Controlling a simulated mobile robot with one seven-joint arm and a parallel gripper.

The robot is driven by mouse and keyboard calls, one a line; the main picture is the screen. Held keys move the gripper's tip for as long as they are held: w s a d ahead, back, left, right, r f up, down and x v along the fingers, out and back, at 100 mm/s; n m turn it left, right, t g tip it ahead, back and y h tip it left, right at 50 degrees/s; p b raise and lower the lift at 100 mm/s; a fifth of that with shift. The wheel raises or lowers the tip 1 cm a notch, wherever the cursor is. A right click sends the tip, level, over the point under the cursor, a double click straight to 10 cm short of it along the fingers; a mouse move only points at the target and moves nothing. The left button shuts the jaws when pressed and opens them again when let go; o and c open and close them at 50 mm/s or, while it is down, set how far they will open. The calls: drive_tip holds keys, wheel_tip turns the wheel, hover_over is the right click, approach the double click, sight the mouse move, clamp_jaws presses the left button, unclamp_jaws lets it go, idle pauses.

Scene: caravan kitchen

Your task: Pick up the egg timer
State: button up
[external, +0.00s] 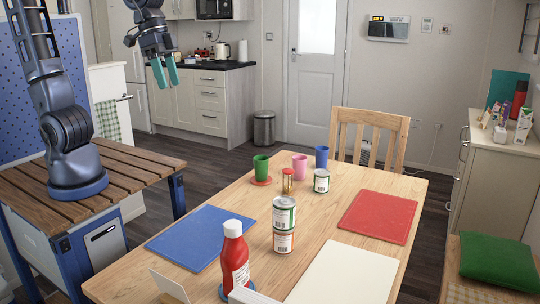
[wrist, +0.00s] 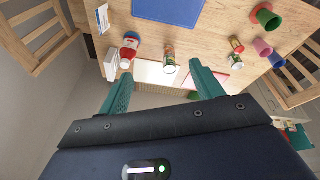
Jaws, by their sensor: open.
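A small upright item with red ends and a gold-coloured middle (external: 287,181) stands on the wooden table. It may be the egg timer, but it is too small to be sure. It stands behind the stacked cans and left of a small can (external: 321,181). In the wrist view, the red-and-gold item (wrist: 237,45) shows at the right, beyond my fingers. My gripper (external: 165,75) is open and empty. It hangs high at the upper left in the external view, well away from the table items. Its two teal fingers (wrist: 160,70) are spread apart in the wrist view.
Two stacked cans (external: 284,225) and a red sauce bottle (external: 234,256) stand nearer the front. Green (external: 261,168), pink (external: 300,167) and blue (external: 322,156) cups stand behind. Blue (external: 200,238), red (external: 378,217) and white (external: 345,275) mats lie flat. A chair (external: 368,135) stands behind the table.

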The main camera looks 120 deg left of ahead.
drive_tip(key=w+a+f+n+g, duration=0.1)
drive_tip(key=w+a+f+n, duration=0.3)
drive_tip(key=w+a, duration=0.55)
drive_tip(key=n+g, duration=0.2)
drive_tip(key=n, duration=0.5)
hover_over(288, 181)
drive_tip(key=a, duration=0.1)
drive_tip(key=f, duration=2.7)
drive_tip(key=shift+s+f, duration=0.25)
drive_tip(key=shift+f, duration=0.05)
drive_tip(key=shift+a+f, duration=0.2)
drive_tip(key=shift+f, duration=0.35)
drive_tip(key=f, duration=1)
drive_tip(key=shift+s+a, duration=0.15)
drive_tip(key=shift+s, duration=0.05)
drive_tip(key=c, duration=1.1)
